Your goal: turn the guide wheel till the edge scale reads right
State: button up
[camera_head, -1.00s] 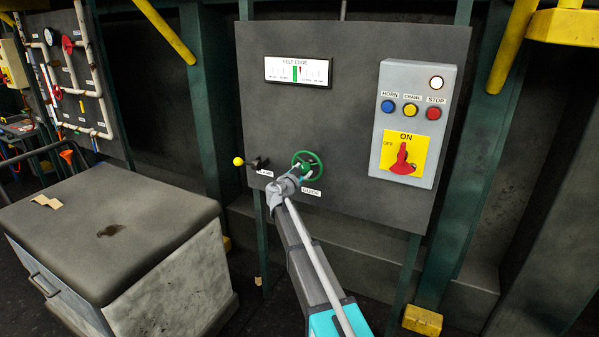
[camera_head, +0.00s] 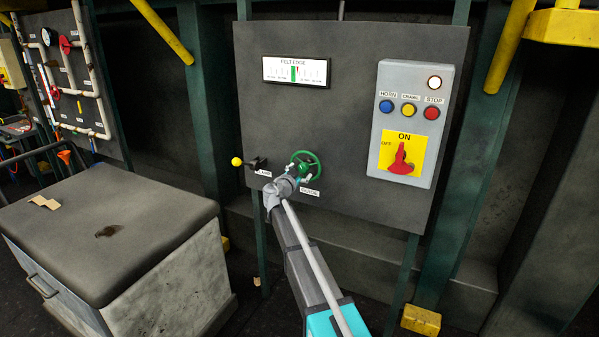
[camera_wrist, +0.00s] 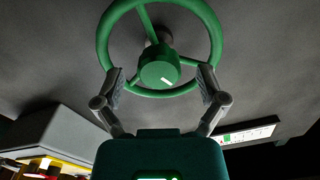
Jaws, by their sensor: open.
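The green guide wheel (camera_head: 315,160) is on the grey panel, above its white label. In the wrist view the wheel (camera_wrist: 214,30) fills the top, with spokes and a round hub. My gripper (camera_head: 300,175) is at the wheel's lower left in the head view. In the wrist view my gripper (camera_wrist: 160,84) is open, its two fingers apart at the lower left and lower right of the rim. Whether they touch it I cannot tell. The felt edge scale (camera_head: 313,72) has a green band, with a thin red pointer close to the band's right edge. The scale also shows in the wrist view (camera_wrist: 250,132), tilted.
A lever with a yellow knob (camera_head: 237,161) is left of the wheel. A grey control box (camera_head: 383,150) with buttons and a red rotary switch (camera_head: 400,161) is to the right. A grey-topped cabinet (camera_head: 160,215) stands at the left front.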

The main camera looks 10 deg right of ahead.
jog(key=v, duration=1.1)
jog(key=shift+s, duration=0.15)
jog(key=s+d+f+n+g+y+p, duration=0.1)
jog(key=s+d+f+n+g+p, duration=0.15)
jog(key=s+d+g, duration=0.45)
jog(key=s+d+f+n+g+y+p, duration=0.1)
jog(key=s+d+f+g+y+p, duration=0.2)
jog(key=s, duration=0.7)
jog(key=s+a+f+n+g+y+p, duration=0.1)
jog(key=s+a+n+g+y+p, duration=0.1)
jog(key=s, duration=0.7)
jog(key=s+a+f+n+g+y+p, duration=0.1)
jog(key=s+n+y, duration=0.3)
jog(key=s, duration=0.5)
jog(key=shift+s+a+f+n+g+y+p, duration=0.25)
jog(key=shift+a+f+n+g+p, duration=0.2)
jog(key=shift+n+g+p, duration=0.4)
dwell(2.4)
